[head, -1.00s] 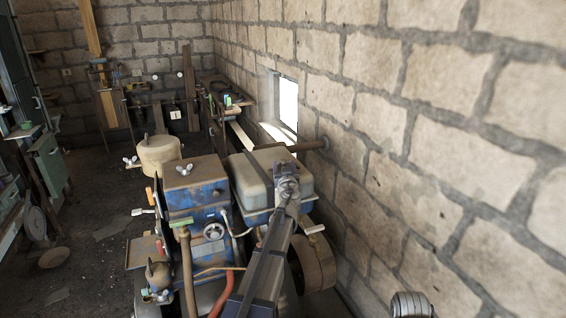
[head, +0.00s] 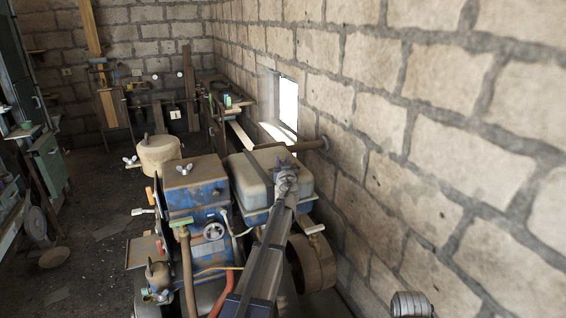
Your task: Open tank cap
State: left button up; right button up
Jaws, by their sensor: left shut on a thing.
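The engine's tank (head: 262,172) is a beige and blue box with rounded edges at the right side of the engine. My left gripper (head: 286,170) is over the tank's top, towards its right side, with its arm coming up from the bottom of the picture. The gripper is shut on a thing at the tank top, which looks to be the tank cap. The cap itself is hidden behind the gripper, so I cannot tell whether it is seated or loose.
The blue engine block (head: 193,190) with a wing nut on top stands left of the tank. A beige round pot (head: 158,154) is behind it. A pipe (head: 305,146) runs behind the tank to the stone wall (head: 450,150) at right. The floor (head: 95,225) at left is mostly clear.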

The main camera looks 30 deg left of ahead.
pick_arm(q)
grip_shut()
dwell(0.6)
jog(key=shift+r, duration=0.1)
